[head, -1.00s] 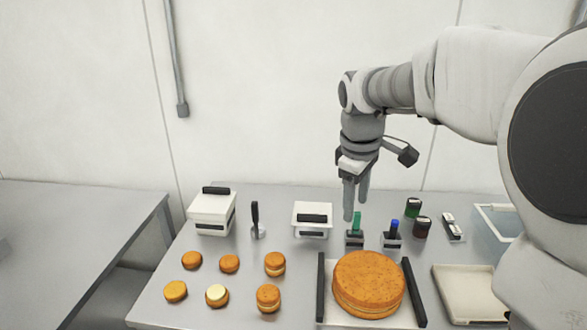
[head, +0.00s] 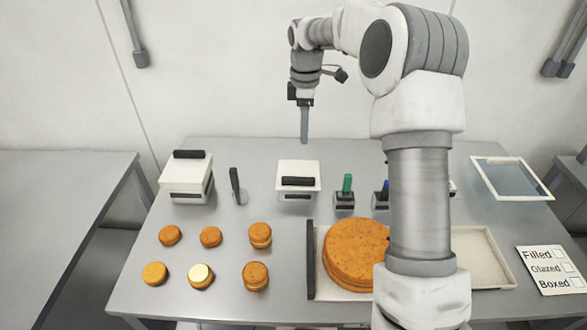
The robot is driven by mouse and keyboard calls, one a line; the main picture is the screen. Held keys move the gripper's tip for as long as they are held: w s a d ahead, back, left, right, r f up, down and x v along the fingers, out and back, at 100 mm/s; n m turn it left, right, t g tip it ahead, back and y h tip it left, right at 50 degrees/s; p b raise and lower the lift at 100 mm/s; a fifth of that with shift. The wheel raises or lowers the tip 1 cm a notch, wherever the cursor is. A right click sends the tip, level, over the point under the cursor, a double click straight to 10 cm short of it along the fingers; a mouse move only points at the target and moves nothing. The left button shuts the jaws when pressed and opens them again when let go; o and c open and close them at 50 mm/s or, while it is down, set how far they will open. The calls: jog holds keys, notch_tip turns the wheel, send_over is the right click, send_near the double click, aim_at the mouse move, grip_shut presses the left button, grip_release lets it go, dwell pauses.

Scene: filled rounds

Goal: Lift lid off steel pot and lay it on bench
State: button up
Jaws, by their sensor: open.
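No round steel pot is plain to see; two squarish pale pots with black-handled lids stand at the back of the bench (head: 225,290). The middle pot (head: 296,197) has its white lid (head: 299,168) on, with a black bar handle (head: 298,181). The left pot (head: 184,190) also has its lid (head: 176,165) on. I cannot tell from the pictures which one is the steel pot. My gripper (head: 304,140) points down, empty, above and behind the middle lid, apart from it. Its fingers overlap edge-on here; they showed spread in the earlier view.
A black-handled tool (head: 235,185) stands between the pots. A green-topped holder (head: 345,200) is right of the middle pot. Several small cakes (head: 256,276) and a large cake (head: 352,255) lie in front. A clear bin (head: 512,180) stands right. My arm hides part of the right side.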

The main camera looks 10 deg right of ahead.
jog(key=p, duration=0.1)
send_over(302, 178)
jog(key=f, duration=1.1)
jog(key=shift+s+f, duration=0.15)
jog(key=shift+s, duration=0.15)
jog(key=shift+w+f+p, duration=0.2)
jog(key=shift+f+p, duration=0.65)
jog(key=shift+f, duration=2.25)
grip_shut()
